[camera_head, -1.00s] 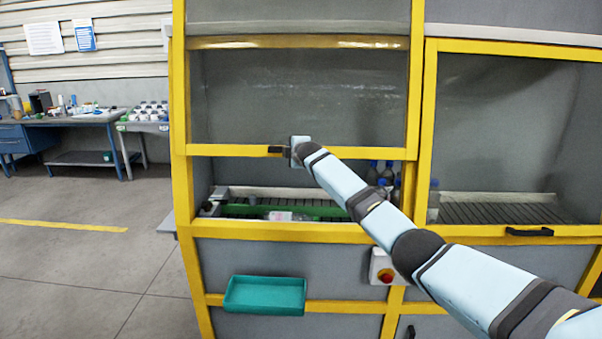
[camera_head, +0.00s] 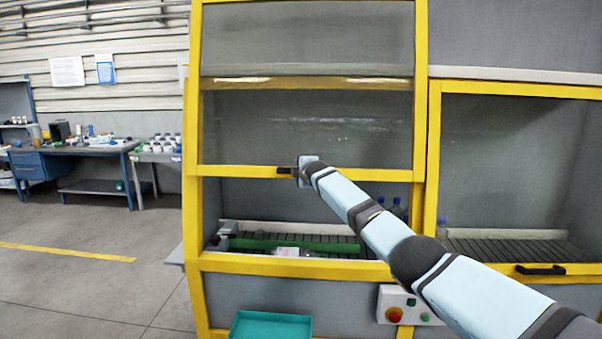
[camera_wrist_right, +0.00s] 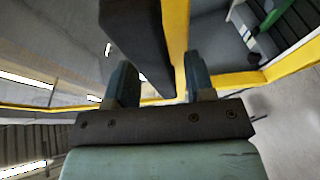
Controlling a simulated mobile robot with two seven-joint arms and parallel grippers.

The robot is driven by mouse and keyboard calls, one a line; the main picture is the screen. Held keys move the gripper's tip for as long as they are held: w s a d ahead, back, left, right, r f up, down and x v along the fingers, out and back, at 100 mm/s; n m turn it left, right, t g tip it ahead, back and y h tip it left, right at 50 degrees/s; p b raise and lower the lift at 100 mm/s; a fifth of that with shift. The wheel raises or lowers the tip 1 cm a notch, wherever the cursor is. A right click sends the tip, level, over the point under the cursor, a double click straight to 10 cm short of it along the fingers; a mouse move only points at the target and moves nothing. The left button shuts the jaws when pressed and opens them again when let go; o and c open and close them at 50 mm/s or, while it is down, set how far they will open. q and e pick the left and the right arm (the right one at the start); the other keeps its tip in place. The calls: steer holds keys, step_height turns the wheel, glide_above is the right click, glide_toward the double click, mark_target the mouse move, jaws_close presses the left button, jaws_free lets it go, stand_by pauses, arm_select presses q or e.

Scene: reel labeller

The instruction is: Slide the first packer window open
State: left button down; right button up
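The first packer window (camera_head: 310,125) is a clear pane in a yellow frame. Its lower bar (camera_head: 365,175) sits well above the sill, leaving an opening below it. My right gripper (camera_head: 301,172) is at the middle of this bar, at the dark handle (camera_head: 285,171). In the right wrist view the fingers of my right gripper (camera_wrist_right: 162,88) stand on either side of the black handle (camera_wrist_right: 140,35) and appear closed on it. The finger contact is partly hidden. My left gripper is not in view.
A green conveyor part (camera_head: 270,244) and bottles (camera_head: 396,207) lie behind the opening. A teal tray (camera_head: 270,327) hangs below the sill. A second window's handle (camera_head: 540,270) is at right.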

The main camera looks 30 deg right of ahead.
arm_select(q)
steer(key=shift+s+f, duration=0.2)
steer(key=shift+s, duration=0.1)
arm_select(e)
steer(key=shift+s+f, duration=0.1)
arm_select(q)
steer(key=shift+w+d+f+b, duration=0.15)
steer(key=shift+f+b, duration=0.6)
steer(key=shift+b, duration=0.15)
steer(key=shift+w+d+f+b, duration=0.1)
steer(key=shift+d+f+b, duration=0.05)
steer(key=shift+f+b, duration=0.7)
arm_select(e)
steer(key=v, duration=1.3)
steer(key=shift+s, duration=0.35)
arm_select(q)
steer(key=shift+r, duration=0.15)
arm_select(e)
steer(key=shift+a, duration=0.1)
